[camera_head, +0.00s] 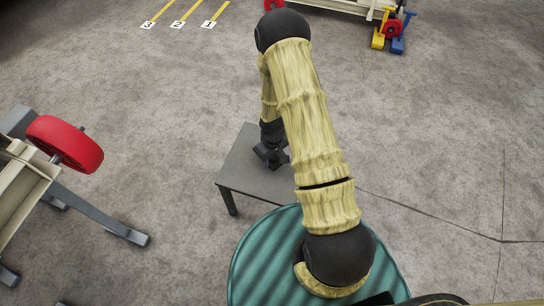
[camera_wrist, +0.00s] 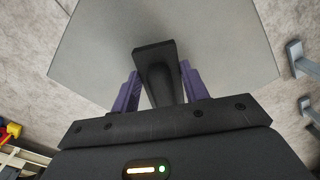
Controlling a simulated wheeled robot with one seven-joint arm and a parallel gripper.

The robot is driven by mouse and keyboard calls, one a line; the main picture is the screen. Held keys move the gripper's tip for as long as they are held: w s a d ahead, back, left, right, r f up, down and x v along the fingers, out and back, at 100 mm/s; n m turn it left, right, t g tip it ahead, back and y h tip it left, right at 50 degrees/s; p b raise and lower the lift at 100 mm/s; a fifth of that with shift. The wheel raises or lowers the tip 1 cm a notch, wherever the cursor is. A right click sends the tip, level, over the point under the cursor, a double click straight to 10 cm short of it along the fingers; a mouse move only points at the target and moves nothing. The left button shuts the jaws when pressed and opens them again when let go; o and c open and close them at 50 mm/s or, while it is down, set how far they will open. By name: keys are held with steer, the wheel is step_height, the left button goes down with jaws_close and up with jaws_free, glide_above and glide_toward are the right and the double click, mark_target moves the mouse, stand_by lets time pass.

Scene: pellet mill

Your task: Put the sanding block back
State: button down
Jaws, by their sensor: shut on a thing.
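My gripper (camera_wrist: 158,84) is shut on a dark block with a rounded grip, which looks like the sanding block (camera_wrist: 154,50). Its purple fingers stand on either side of the grip, and the block's flat dark end shows beyond them. Behind the block in the wrist view is the plain grey top of a small table (camera_wrist: 222,45). In the head view my gripper (camera_head: 271,155) points down at this grey table (camera_head: 240,172), and my arm covers part of the table's right side. The block is hard to make out there. I cannot tell whether it touches the tabletop.
A machine frame with a red wheel (camera_head: 65,143) and grey legs stands at the left. Another frame with red wheels and yellow and blue feet (camera_head: 398,42) is at the top right. Floor lines numbered 1 to 3 (camera_head: 178,24) lie at the top left. The visible tabletop is bare.

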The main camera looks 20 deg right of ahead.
steer(key=shift+f+b, duration=0.3)
steer(key=shift+f, duration=0.35)
steer(key=shift+f, duration=0.15)
steer(key=shift+f+b, duration=0.3)
steer(key=shift+f, duration=0.2)
steer(key=shift+f, duration=0.15)
stand_by(0.4)
jaws_free()
stand_by(0.4)
stand_by(0.4)
steer(key=shift+r+p, duration=3.95)
steer(key=shift+r, duration=0.6)
